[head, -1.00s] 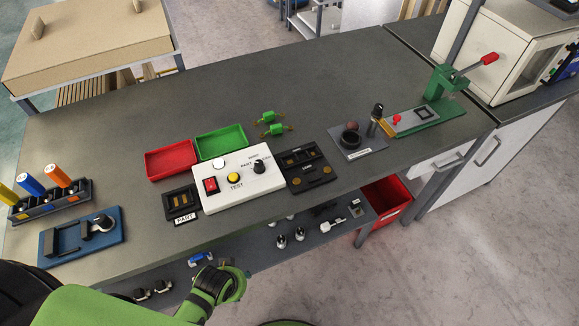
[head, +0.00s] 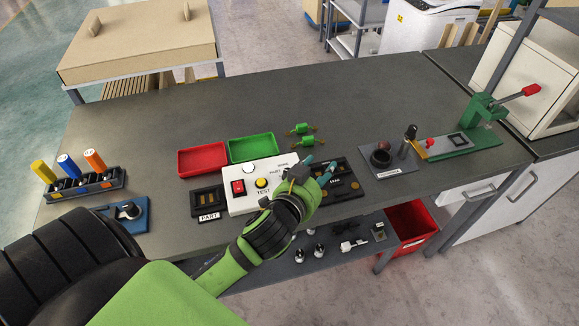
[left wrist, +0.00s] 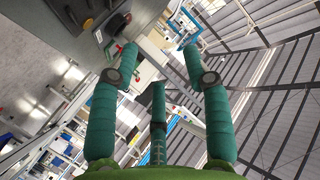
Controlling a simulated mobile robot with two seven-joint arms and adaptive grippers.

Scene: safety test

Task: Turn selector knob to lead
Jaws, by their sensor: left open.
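The white tester box (head: 236,204) stands on the bench with a red switch (head: 238,187), a yellow TEST button (head: 261,183) and a white round lamp (head: 249,167). Its black selector knob is at the box's right side; my left gripper covers that area, so its pointing direction cannot be read. My left gripper (head: 317,168) is open, its teal fingertips over the right edge of the box and the black tray (head: 350,186). In the left wrist view the open fingers (left wrist: 160,55) hold nothing; the knob cannot be made out there.
Red (head: 202,159) and green (head: 253,149) trays lie behind the box, with two green parts (head: 303,129) to their right. A PART holder (head: 208,202) is left of the box. A green press (head: 482,110) stands at right. The rear bench is clear.

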